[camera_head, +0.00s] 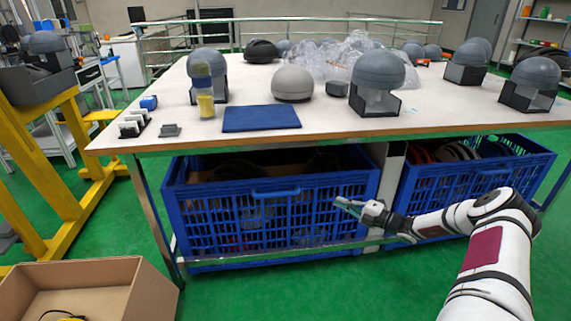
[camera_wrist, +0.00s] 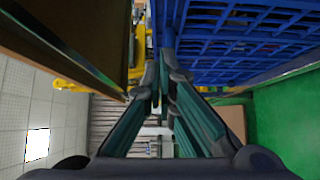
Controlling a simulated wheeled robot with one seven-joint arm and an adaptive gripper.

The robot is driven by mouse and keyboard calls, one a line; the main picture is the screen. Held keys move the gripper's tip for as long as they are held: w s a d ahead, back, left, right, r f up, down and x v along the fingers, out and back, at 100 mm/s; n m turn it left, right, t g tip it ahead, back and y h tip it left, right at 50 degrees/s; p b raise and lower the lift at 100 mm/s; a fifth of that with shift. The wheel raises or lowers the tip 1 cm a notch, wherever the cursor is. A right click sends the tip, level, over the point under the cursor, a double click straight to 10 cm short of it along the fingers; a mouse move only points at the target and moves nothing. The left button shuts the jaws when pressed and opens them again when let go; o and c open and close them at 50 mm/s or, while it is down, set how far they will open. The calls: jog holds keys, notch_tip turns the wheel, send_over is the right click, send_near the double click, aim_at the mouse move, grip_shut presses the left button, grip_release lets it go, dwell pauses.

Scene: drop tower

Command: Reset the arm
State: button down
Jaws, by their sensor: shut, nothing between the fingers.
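My gripper (camera_head: 347,204) is at the end of my white arm, which reaches in from the lower right in the head view. It is below the table's front edge, in front of the blue crates. In the wrist view my gripper (camera_wrist: 160,92) shows its two fingers close together with nothing between them. The left blue crate (camera_head: 270,218) stands behind the gripper under the table. Its lattice wall also shows close by at the upper right of the wrist view (camera_wrist: 235,45).
A cardboard box (camera_head: 150,295) stands at lower left. Green floor in front is clear.

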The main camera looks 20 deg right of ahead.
jog(key=s+a+r+n+g+y, duration=0.1)
jog(key=s+a+r+n+g, duration=0.2)
jog(key=a+r+n+g, duration=0.55)
jog(key=s+a+r+n+g+y, duration=0.2)
jog(key=s+a+r+n+g, duration=0.15)
jog(key=a+r+n, duration=1)
jog(key=s+a+r+n+g+h, duration=0.2)
jog(key=s+a+r+n+h, duration=0.15)
jog(key=s+n, duration=0.35)
jog(key=s+a+r+n+g+h, duration=0.15)
jog(key=s+a+r+n, duration=0.3)
jog(key=s, duration=0.45)
jog(key=s+a+r+n+g+h, duration=0.1)
jog(key=s+a+r+n+h, duration=0.3)
jog(key=s, duration=0.5)
jog(key=s+d+n+t+h, duration=0.1)
jog(key=s+d+n+h, duration=0.2)
jog(key=s+n, duration=1.05)
notch_tip(320, 180, up, 28)
jog(key=s+m+t+p, duration=0.2)
jog(key=m+t+p, duration=0.1)
jog(key=p, duration=2.4)
jog(key=shift+f+t, duration=0.2)
jog(key=shift+t, duration=0.35)
